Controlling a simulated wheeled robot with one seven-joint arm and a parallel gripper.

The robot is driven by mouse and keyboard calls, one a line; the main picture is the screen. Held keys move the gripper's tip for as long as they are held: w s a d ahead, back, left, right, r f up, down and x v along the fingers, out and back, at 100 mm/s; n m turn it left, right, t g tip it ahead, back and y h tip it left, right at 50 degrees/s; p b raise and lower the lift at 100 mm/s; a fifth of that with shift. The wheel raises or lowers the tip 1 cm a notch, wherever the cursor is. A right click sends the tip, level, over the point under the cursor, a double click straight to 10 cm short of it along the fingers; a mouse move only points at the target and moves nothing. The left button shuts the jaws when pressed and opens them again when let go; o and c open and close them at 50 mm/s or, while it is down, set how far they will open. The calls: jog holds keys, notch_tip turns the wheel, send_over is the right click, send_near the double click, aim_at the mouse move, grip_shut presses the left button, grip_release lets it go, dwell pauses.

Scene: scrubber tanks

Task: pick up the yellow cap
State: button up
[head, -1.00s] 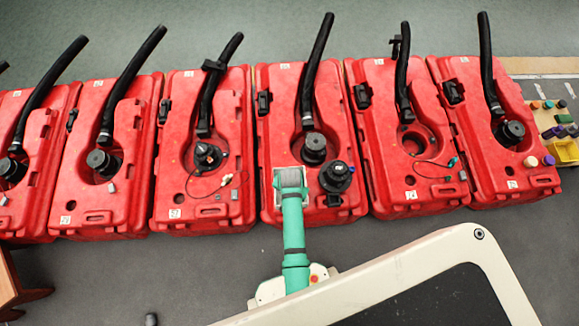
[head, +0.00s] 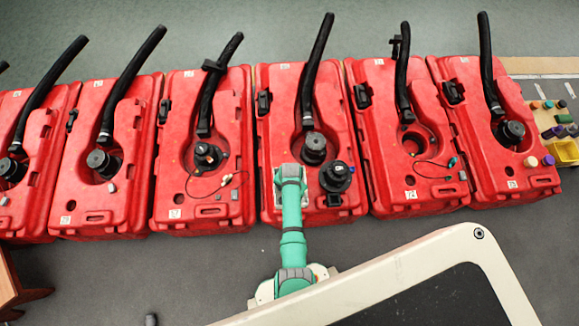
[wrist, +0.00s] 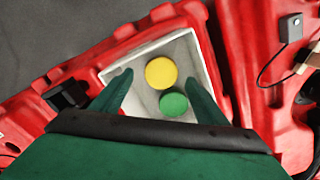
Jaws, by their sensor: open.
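The yellow cap (wrist: 161,73) is a round disc in a shallow white tray (wrist: 203,62), seen from above in the wrist view. A green cap (wrist: 173,103) lies right beside it, toward my gripper. My gripper (wrist: 159,78) is open, with its two green fingers reaching over the tray on either side of the caps. Nothing is held between them. I cannot tell the fingers' exact height above the tray. In the head view my arm hides the caps and most of the tray (head: 277,188), which sits on a red tank (head: 268,150).
Several red tanks stand in a row, such as the one to the right (head: 385,150), with black hoses rising from them. A black fitting (head: 335,177) is close to the right of my arm. A small table (head: 550,120) with coloured items is far right.

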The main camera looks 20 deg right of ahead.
jog(key=shift+w+f, duration=0.1)
jog(key=shift+f, duration=1.4)
jog(key=c, duration=1.1)
jog(key=shift+r, duration=0.1)
